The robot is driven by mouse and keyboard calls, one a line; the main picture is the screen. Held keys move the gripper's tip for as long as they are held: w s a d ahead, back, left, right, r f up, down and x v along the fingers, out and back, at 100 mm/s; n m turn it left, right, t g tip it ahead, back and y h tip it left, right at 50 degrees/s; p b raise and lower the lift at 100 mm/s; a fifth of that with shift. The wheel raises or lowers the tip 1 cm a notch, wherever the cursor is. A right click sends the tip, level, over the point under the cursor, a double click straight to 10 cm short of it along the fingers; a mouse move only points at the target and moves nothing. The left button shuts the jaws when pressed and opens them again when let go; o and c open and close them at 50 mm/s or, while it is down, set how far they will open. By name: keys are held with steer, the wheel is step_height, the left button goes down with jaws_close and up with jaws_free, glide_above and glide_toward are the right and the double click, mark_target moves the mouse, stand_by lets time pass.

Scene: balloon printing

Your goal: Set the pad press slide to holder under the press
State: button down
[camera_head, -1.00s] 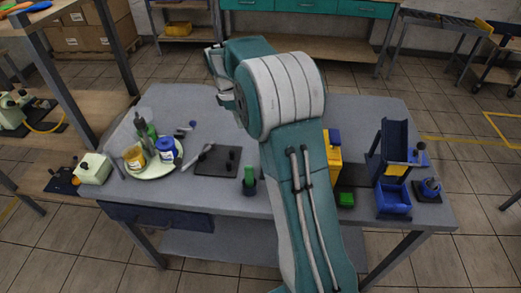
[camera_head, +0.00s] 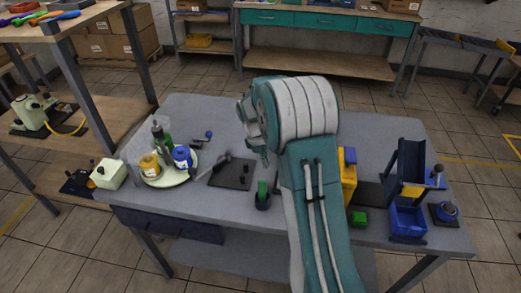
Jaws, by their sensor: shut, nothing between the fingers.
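A yellow and blue upright machine (camera_head: 348,178), which looks like the pad press, stands on the grey table right of my arm. My arm hides much of it. A dark flat base (camera_head: 371,194) shows at its right side. I cannot make out the slide or its holder, or where the slide stands. My gripper (camera_head: 246,124) is at the left of my folded arm, above the table's middle. It is shut and empty, seen small and from behind, well left of the machine.
A plate (camera_head: 164,179) with bottles and yellow and blue jars is on the left. A dark board (camera_head: 232,173) and a dark green cup (camera_head: 262,198) are nearer the middle. A green block (camera_head: 358,219), blue bin (camera_head: 408,221) and blue-handled tool (camera_head: 446,211) are on the right.

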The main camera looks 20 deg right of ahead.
steer(key=shift+s+d+f, duration=0.15)
steer(key=shift+s+d, duration=1)
steer(key=shift+d, duration=0.05)
steer(key=s+d, duration=0.3)
steer(key=d, duration=0.2)
steer(key=s+d, duration=0.2)
steer(key=d, duration=0.1)
steer(key=shift+s+d, duration=0.25)
steer(key=shift+s, duration=0.1)
steer(key=shift+a, duration=0.1)
steer(key=shift+w+a, duration=0.2)
steer(key=w, duration=0.1)
steer(key=w+a+r, duration=0.1)
steer(key=w+a, duration=0.1)
steer(key=shift+a+r, duration=0.25)
steer(key=shift+r, duration=0.05)
steer(key=v, duration=0.9)
steer(key=shift+s, duration=0.1)
